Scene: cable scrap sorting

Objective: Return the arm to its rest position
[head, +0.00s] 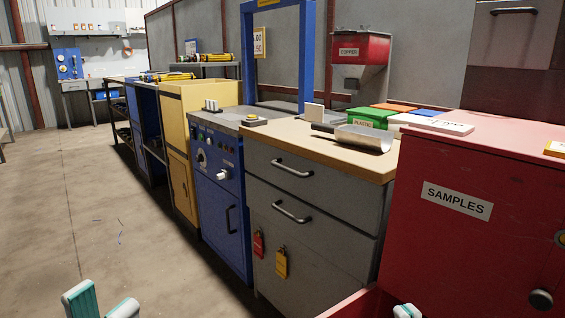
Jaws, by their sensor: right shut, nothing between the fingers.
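My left gripper (101,303) shows at the bottom left edge, with two teal and white fingertips apart and nothing seen between them. It is over the bare floor, away from the furniture. My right gripper (407,311) shows only as a small bit of fingertip at the bottom edge, in front of the red cabinet (470,245) labelled SAMPLES. It is shut and empty. The rest of both grippers is cut off by the frame.
A grey drawer cabinet (320,230) with a wooden top stands in the middle, with a metal scoop (365,139) and a green box (369,118) on it. A blue machine cabinet (218,195) and a yellow cabinet (180,150) adjoin it.

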